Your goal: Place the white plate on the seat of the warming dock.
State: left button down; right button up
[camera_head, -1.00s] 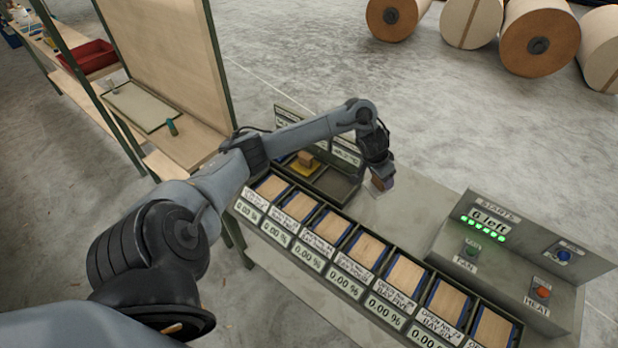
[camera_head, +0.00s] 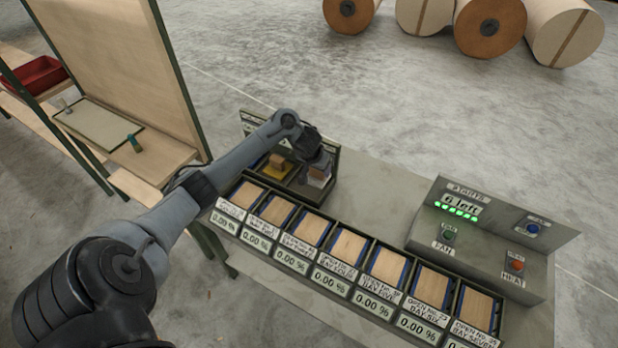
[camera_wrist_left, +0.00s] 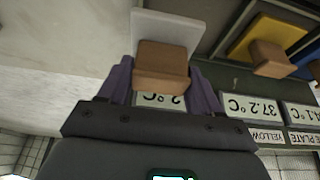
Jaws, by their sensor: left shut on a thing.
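My left gripper (camera_wrist_left: 162,85) is shut on the brown block handle (camera_wrist_left: 162,62) of the white plate (camera_wrist_left: 165,28), with a purple finger on each side. My right gripper is not in view.
A row of open bays with veneer squares (camera_head: 345,247) and percent displays runs along the table's front. A control box (camera_head: 480,235) with fan and heat buttons stands at the right.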

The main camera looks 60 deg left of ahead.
aim_at(309, 173)
pick_arm(q)
jog(key=a+f, duration=0.1)
jog(key=s+a+f, duration=0.1)
jog(key=a, duration=0.1)
jog(key=shift+a+b, duration=0.15)
jog(key=shift+b, duration=0.2)
jog(key=shift+f+b, duration=0.6)
jog(key=shift+f, duration=1.35)
jog(key=shift+f, duration=0.15)
jog(key=shift+c, duration=1)
grip_release()
